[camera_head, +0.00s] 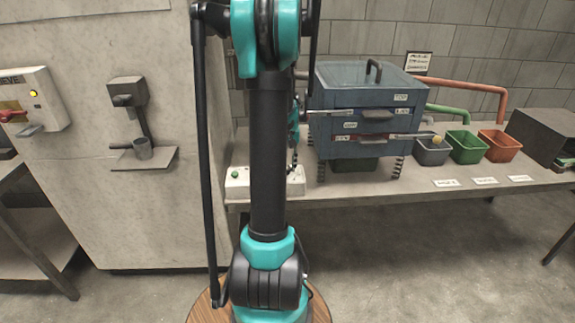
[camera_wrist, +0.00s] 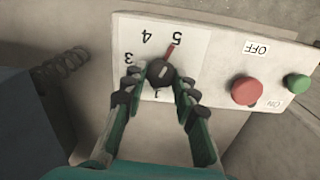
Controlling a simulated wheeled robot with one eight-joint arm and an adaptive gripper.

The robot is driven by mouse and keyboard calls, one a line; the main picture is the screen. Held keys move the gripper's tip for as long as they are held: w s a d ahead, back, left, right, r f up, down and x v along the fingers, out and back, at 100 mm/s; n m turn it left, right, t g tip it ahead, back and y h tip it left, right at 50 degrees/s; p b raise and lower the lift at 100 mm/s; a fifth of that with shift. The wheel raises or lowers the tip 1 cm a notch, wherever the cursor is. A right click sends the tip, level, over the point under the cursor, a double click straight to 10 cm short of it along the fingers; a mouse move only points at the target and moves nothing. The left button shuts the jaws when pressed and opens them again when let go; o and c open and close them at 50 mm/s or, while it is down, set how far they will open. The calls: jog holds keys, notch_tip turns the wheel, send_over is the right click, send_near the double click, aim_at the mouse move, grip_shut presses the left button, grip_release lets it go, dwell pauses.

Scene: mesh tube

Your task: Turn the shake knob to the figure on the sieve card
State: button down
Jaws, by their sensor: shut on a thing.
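The shake knob (camera_wrist: 161,72) is a dark round knob with a red pointer, on a white dial plate (camera_wrist: 195,42) with printed figures. In the wrist view the dial is upside down. The pointer aims toward the 5; the 4, 3 and 1 also show. My gripper (camera_wrist: 160,82) has its dark fingertips on both sides of the knob, shut on it.
The control box (camera_wrist: 298,68) also bears a red OFF button (camera_wrist: 246,91) and a green ON button (camera_wrist: 296,84). A spring (camera_wrist: 62,66) and the dark sieve body are close on the left. Grey, green and red bins (camera_head: 500,146) stand right of the sieve.

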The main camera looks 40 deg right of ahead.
jog(key=n, duration=0.4)
jog(key=shift+n, duration=0.3)
jog(key=n, duration=1.4)
jog(key=shift+n, duration=0.7)
jog(key=c, duration=1.2)
grip_release()
